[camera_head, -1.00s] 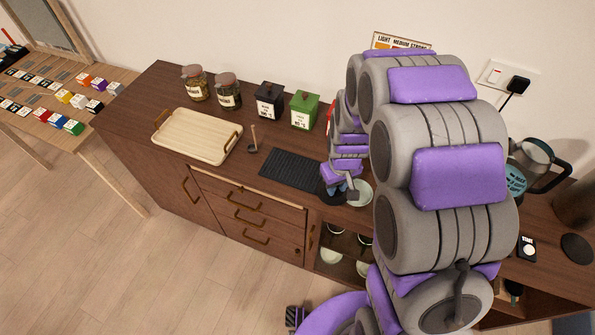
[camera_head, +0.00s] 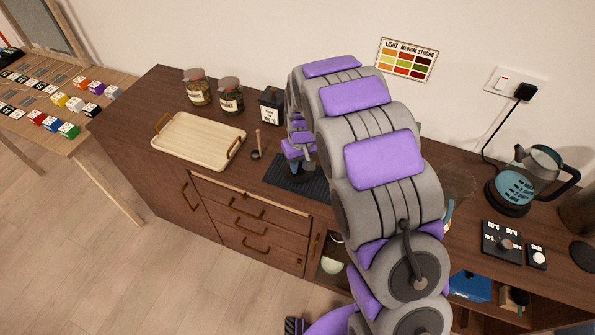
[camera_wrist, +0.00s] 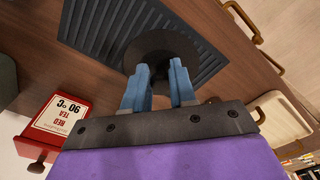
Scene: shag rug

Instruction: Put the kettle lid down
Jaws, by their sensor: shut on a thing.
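The kettle lid (camera_wrist: 160,47) is a dark round disc held between the blue fingers of my gripper (camera_wrist: 160,82) in the wrist view. It overlaps the black ribbed mat (camera_wrist: 98,35); whether it touches the mat I cannot tell. In the head view my gripper (camera_head: 304,168) is over the right part of the mat (camera_head: 282,178), and the lid is hard to make out against it. The glass kettle (camera_head: 533,172) with a dark handle stands at the right of the counter, well away from my gripper.
A cream tray (camera_head: 197,140) with handles and two jars (camera_head: 197,88) stand left of the mat. A black tin (camera_head: 271,106) is behind it. My arm hides the counter's middle. A control panel (camera_head: 502,240) lies at right.

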